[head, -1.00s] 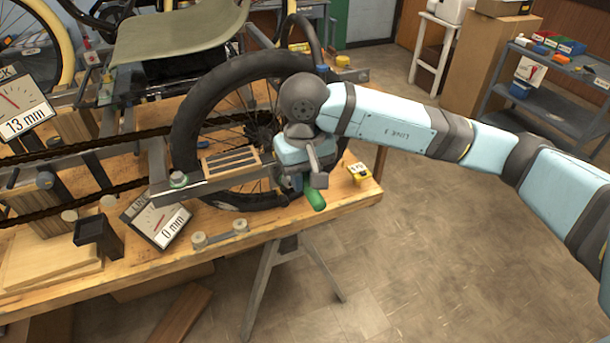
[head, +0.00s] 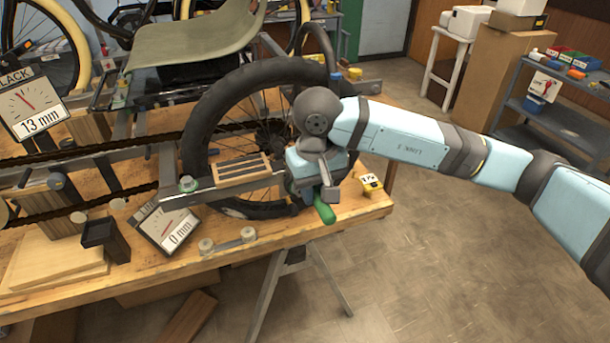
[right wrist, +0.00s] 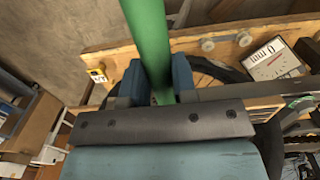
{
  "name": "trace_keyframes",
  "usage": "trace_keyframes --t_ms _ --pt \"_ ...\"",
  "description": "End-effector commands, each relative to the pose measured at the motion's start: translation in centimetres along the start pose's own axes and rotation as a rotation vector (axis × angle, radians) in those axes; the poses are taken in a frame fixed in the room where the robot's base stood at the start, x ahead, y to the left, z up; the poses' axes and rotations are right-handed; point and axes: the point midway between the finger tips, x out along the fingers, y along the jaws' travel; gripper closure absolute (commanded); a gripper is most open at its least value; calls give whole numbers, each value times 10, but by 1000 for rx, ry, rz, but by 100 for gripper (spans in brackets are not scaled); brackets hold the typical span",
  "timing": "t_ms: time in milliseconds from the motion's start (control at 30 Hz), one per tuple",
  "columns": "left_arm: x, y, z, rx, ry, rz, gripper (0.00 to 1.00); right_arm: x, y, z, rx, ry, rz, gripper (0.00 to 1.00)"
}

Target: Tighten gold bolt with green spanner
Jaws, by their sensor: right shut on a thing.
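The green spanner (head: 325,212) shows in the head view as a short green end below my right gripper (head: 318,188), beside the wheel at the bench's right end. In the right wrist view, the green spanner (right wrist: 149,35) runs up out of the picture between the two blue fingers of my right gripper (right wrist: 157,85), which is shut on it. The spanner's jaw end cannot be made out. I cannot make out the gold bolt; my right gripper and wrist cover part of the wheel hub and frame end. My left gripper is not in view.
The black wheel (head: 203,120) stands close behind my right wrist. The wooden bench (head: 225,262) carries gauges reading 13 mm (head: 36,108) and 0 mm (head: 168,228), a small yellow device (head: 371,183) and a dark open box (head: 102,236). Open floor lies to the right.

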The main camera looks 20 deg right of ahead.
Motion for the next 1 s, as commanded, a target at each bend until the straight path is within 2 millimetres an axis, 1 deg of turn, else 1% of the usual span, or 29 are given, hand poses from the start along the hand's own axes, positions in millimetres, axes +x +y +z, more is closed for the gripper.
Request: trace_keyframes --t_ms 33,100,367,1000 --pt "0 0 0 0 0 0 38 0 0 0 0 1 0 88" --pt "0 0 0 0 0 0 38 0 0 0 0 1 0 100" --pt "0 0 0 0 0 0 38 0 -2 0 8 0 -1 100" --pt "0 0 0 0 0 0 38 0 -27 -3 194 0 -4 100"
